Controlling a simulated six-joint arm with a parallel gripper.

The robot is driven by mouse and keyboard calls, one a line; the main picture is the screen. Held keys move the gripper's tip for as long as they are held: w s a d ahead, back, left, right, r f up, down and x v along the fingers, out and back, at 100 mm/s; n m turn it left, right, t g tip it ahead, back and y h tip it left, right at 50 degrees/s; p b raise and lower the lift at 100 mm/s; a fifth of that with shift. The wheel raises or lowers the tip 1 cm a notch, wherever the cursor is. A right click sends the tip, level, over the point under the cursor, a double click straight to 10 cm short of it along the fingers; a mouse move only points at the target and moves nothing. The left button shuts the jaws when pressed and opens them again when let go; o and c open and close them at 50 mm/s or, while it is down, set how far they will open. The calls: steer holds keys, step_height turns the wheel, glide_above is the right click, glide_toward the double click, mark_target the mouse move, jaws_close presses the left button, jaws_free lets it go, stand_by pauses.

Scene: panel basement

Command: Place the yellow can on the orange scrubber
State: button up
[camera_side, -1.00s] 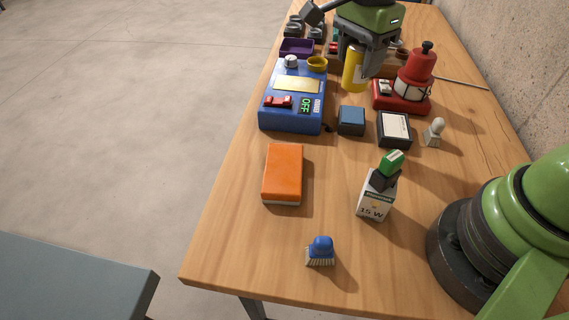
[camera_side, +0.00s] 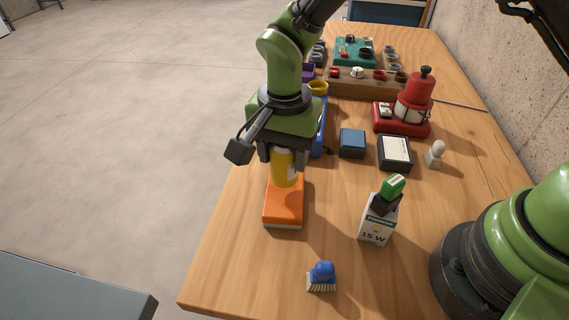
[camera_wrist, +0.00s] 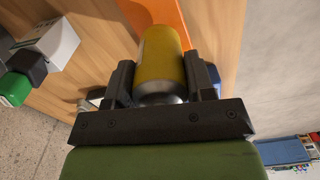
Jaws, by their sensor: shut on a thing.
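The yellow can (camera_side: 284,168) is upright between the fingers of my gripper (camera_side: 284,156), which is shut on it. In the side view the can is over the back part of the orange scrubber (camera_side: 283,211), a flat orange block lying on the table. I cannot tell whether the can's bottom touches the scrubber. In the wrist view the can (camera_wrist: 161,58) sits between both dark fingers (camera_wrist: 163,80), and part of the orange scrubber (camera_wrist: 173,14) shows beyond it.
A white bulb box (camera_side: 378,218) with a green-topped piece on it stands right of the scrubber, and a blue brush (camera_side: 321,277) is in front. A blue block (camera_side: 352,143) and a dark-framed box (camera_side: 395,153) lie behind. My arm hides much of the blue device.

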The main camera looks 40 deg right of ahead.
mark_target(284, 167)
steer(key=shift+f, duration=1.4)
steer(key=shift+f, duration=0.15)
steer(key=o, duration=0.9)
steer(key=shift+o, duration=0.2)
